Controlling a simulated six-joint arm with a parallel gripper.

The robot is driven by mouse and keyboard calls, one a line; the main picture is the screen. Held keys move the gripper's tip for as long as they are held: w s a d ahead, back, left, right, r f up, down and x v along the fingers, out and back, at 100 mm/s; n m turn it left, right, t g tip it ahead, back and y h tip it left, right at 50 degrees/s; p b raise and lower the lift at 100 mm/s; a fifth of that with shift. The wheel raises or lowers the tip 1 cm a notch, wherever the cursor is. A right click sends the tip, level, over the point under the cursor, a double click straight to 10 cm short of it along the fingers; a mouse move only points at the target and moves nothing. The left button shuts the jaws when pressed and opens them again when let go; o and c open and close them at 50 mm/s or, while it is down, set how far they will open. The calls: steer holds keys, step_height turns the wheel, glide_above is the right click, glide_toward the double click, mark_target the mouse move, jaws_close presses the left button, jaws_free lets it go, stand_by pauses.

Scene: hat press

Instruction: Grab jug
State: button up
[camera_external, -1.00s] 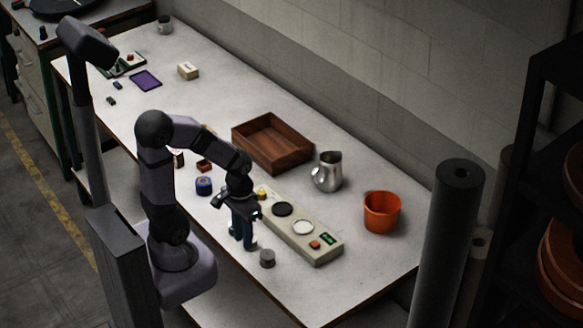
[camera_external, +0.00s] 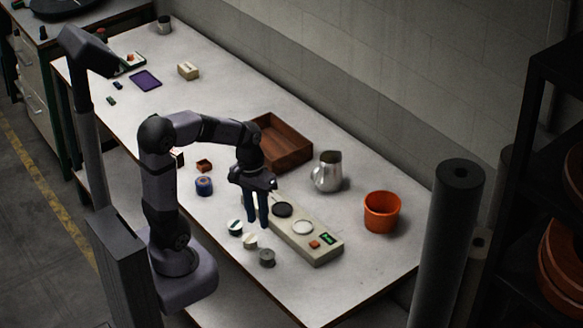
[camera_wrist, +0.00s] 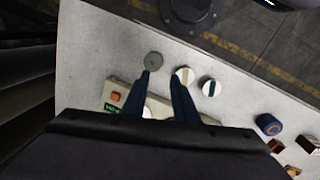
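The jug (camera_external: 329,172) is a shiny metal pitcher, upright on the white table right of the wooden tray, with its handle on the left. It does not show in the wrist view.
A beige control panel (camera_external: 319,251) lies in front of the jug. An orange pot (camera_external: 382,212) stands to its right and a brown wooden tray (camera_external: 288,148) to its left. Small round pieces (camera_external: 250,241) sit near the front edge. The wall is behind.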

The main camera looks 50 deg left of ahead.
steer(key=w+a+f+n+t+h+b, duration=0.1)
steer(key=w+n+h+b, duration=0.15)
steer(key=w, duration=0.35)
steer(key=w+a+n+h+b, duration=0.1)
steer(key=w+a+n+b, duration=0.15)
steer(key=w, duration=0.25)
steer(key=w+a+n+t+h+b, duration=0.3)
steer(key=w+a+n+b, duration=0.2)
steer(key=w+a, duration=0.45)
steer(key=n+t+h+b, duration=0.2)
steer(key=t, duration=0.1)
glide_toward(326, 173)
steer(key=s+a+f, duration=0.1)
steer(key=s+f, duration=0.1)
steer(key=s, duration=0.2)
steer(key=shift+y, duration=0.25)
steer(key=shift+p+x, duration=0.65)
steer(key=shift+x, duration=3.1)
steer(key=shift+w+a, duration=0.1)
steer(key=shift+a, duration=0.05)
jaws_close()
steer(key=shift+r, duration=0.15)
